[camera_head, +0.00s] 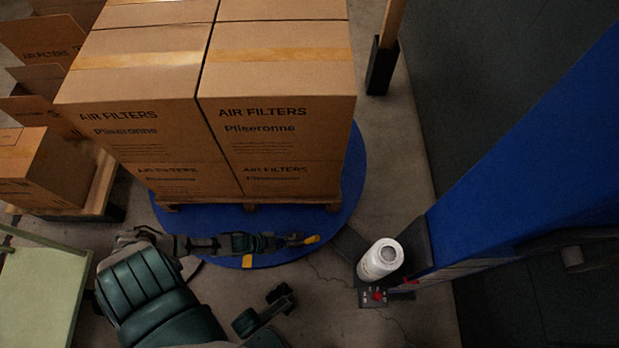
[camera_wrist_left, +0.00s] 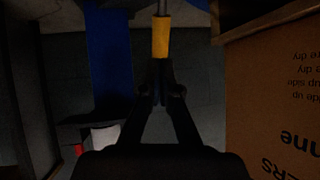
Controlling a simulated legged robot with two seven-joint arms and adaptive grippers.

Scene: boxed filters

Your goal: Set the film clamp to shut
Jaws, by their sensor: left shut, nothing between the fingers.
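A yellow grip (camera_head: 312,239) shows just past the tip of my left gripper (camera_head: 292,240), at the front edge of the blue turntable; it looks like the film clamp's handle. In the left wrist view the yellow grip (camera_wrist_left: 162,37) sits on a thin grey rod, straight ahead of my gripper's fingertips (camera_wrist_left: 160,95). The fingers are shut with nothing between them. Whether they touch the grip I cannot tell. The clamp's jaw is not clear in either view.
Stacked air filter boxes (camera_head: 275,110) stand on a pallet on the blue turntable (camera_head: 352,185). At right are a blue mast (camera_head: 530,160), a white film roll (camera_head: 380,259) and a control box with a red button (camera_head: 377,296). A green table (camera_head: 40,290) stands at lower left.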

